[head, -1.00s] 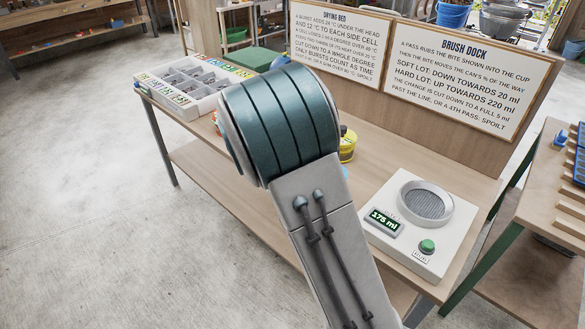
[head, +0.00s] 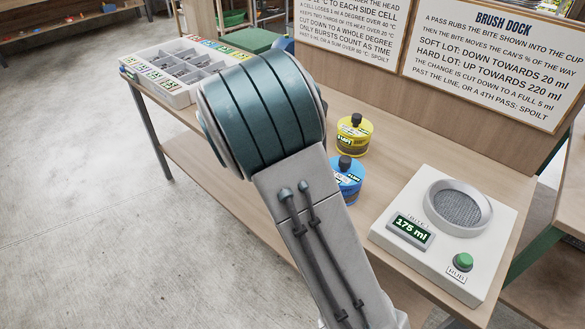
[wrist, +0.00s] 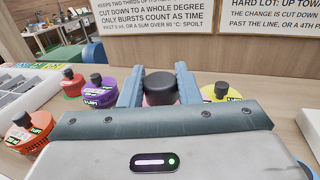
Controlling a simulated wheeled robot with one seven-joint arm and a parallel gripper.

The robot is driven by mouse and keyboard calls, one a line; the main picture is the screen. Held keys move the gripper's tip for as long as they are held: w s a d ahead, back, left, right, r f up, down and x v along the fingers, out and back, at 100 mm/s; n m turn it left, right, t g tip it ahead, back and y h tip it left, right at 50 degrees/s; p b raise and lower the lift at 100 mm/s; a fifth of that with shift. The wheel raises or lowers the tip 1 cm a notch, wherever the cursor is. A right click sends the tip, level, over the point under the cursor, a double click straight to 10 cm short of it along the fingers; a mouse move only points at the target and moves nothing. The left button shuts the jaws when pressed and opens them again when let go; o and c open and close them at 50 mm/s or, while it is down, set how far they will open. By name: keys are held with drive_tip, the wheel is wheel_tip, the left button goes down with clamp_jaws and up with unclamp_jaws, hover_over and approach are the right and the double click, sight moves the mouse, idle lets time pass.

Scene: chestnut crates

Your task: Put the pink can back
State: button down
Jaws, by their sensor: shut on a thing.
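My gripper (wrist: 159,88) shows in the wrist view, its two blue-grey fingers closed on either side of a can with a black knob on top. This is the pink can (wrist: 160,88); only the knob and a little pinkish body show, and the rest is hidden by the gripper. Whether it touches the table cannot be told. In the head view my arm covers the gripper and the pink can.
Near the gripper stand orange (wrist: 30,132), purple (wrist: 101,92), red (wrist: 72,84) and yellow (wrist: 222,93) cans. The blue can (head: 346,182) stands beside my arm. The brush dock (head: 448,235) reads 175 ml at right; a divided tray (head: 170,93) is at far left.

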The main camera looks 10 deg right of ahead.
wheel_tip(320, 180, down, 3)
drive_tip(key=shift+w+d+r+b, duration=0.1)
drive_tip(key=shift+r+b, duration=0.05)
drive_tip(key=shift+b, duration=0.7)
drive_tip(key=shift+f+b, duration=0.3)
drive_tip(key=shift+f, duration=4.6)
drive_tip(key=shift+f, duration=0.15)
drive_tip(key=c, duration=1.1)
unclamp_jaws()
